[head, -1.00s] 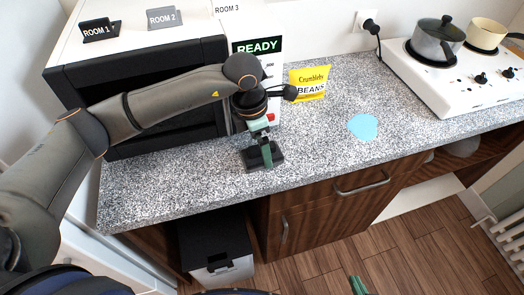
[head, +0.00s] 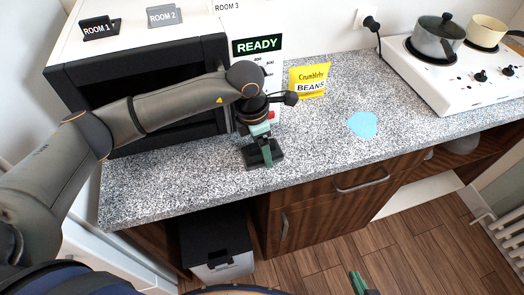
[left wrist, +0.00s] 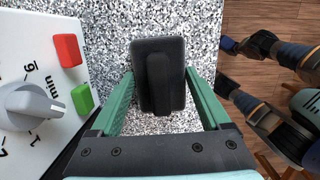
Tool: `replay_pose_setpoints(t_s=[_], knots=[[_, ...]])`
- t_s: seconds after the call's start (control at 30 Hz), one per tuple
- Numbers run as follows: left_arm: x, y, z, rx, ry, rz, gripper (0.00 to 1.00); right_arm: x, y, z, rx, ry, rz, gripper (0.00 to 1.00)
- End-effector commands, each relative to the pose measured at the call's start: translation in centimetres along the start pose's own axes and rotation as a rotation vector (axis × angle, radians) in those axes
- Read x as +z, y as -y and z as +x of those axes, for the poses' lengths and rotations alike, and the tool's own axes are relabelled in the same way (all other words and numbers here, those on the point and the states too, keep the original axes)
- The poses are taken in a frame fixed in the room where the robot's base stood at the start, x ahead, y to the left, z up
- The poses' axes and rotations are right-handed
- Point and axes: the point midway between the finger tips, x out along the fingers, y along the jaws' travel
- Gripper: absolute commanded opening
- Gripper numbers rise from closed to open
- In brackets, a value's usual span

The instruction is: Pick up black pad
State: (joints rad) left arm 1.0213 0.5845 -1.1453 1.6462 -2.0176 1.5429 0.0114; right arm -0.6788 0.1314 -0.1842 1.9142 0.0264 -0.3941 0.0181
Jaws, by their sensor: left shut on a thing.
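The black pad (head: 276,157) lies on or just above the speckled counter, in front of the microwave. In the left wrist view the black pad (left wrist: 174,92) is a dark rounded rectangle with a raised ridge. My left gripper (head: 261,143) points down at it. In the left wrist view the green fingers of my left gripper (left wrist: 158,84) lie along its two sides, shut on it. I cannot tell whether it is clear of the counter. My right gripper (head: 360,284) shows only as green tips at the bottom edge; its opening cannot be told.
The microwave (head: 60,105) stands behind my left arm, with room signs on top. A yellow beans packet (head: 308,82) and a light blue patch (head: 362,124) are to the right. A hob (head: 458,82) with two pots is farther right. The counter's front middle is clear.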

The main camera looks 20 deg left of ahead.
Motion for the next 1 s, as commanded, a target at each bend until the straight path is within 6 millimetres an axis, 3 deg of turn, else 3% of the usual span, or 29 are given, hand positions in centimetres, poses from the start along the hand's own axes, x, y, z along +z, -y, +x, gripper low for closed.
replay_pose_setpoints(t_s=[0.1,0.47,0.67,0.77,0.93,1.0], knots=[[0.0,0.0,0.0,0.001,0.001,0.0,0.26,0.0,0.0,0.0,0.0,0.0,0.0,0.0],[0.1,-0.1,-0.7,0.002,0.002,0.0,0.26,0.1,0.0,0.1,0.0,0.0,0.0,0.0],[0.5,-0.1,-3.4,0.005,0.004,0.001,0.26,0.3,0.0,0.3,0.0,0.0,-0.001,0.0],[-0.3,1.1,-5.0,0.004,0.003,0.004,0.26,0.6,-0.1,0.6,0.0,0.0,-0.001,0.0],[-2.1,3.6,-9.4,0.006,0.005,0.005,0.26,1.3,-0.1,1.2,0.0,0.0,-0.001,0.0],[-3.1,4.9,-10.2,0.004,0.002,0.004,0.26,1.6,-0.1,1.5,0.0,0.0,-0.001,0.0]])
